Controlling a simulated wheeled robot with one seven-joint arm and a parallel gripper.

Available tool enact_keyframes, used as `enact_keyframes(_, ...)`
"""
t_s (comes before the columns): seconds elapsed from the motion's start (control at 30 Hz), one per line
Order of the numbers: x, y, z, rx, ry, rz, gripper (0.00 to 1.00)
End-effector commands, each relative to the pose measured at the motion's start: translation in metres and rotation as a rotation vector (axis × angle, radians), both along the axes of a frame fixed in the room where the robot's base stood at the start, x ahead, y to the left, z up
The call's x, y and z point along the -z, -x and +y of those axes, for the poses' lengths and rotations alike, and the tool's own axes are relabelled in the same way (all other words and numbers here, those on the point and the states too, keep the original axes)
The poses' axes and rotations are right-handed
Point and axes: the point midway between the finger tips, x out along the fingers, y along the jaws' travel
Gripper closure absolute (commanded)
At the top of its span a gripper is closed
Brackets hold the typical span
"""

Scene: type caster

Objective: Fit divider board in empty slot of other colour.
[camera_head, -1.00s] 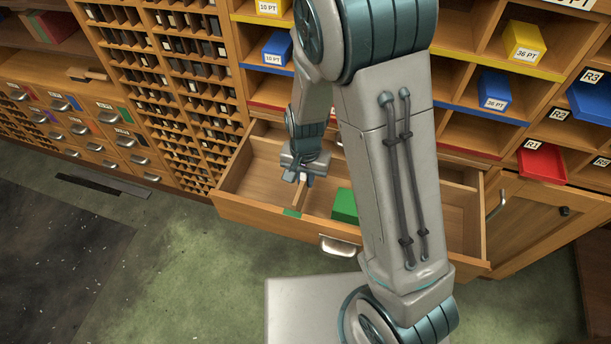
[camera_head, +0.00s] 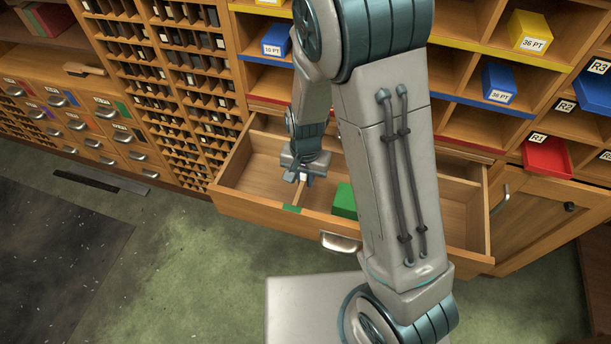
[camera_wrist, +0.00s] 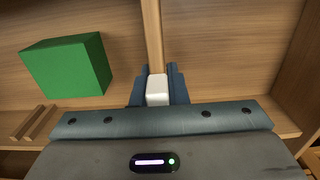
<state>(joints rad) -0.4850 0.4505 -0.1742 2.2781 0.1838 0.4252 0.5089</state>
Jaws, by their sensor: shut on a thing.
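The divider board (camera_wrist: 153,35) is a thin wooden strip standing on edge in the open drawer (camera_head: 250,205). It runs toward the drawer front, near a green mark (camera_head: 291,209) on the front's top edge. My gripper (camera_head: 303,177) is shut on a white block (camera_wrist: 157,90) at the board's end; the wrist view shows a finger on each side. I cannot tell whether the board is seated in a slot. Two short parallel wooden strips (camera_wrist: 34,121) with a gap between them show at lower left of the wrist view. My arm hides part of the drawer.
A green block (camera_head: 344,201) lies in the drawer to the right of the board; it also shows in the wrist view (camera_wrist: 68,66). Shelves with coloured boxes, such as a blue one (camera_head: 498,82), rise behind. The left part of the drawer is bare.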

Motion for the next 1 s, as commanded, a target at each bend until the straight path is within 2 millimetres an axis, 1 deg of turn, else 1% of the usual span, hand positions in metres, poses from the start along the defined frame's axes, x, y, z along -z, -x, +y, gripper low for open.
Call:
enact_keyframes(0.87, 0.023, 0.000, 0.000, 0.000, 0.000, 0.000, 1.00)
enact_keyframes(0.9, 0.022, 0.000, 0.000, 0.000, 0.000, 0.000, 0.78)
enact_keyframes(0.97, 0.022, 0.000, 0.000, 0.000, 0.000, 0.000, 0.62)
enact_keyframes(1.0, 0.022, 0.000, 0.000, 0.000, 0.000, 0.000, 0.61)
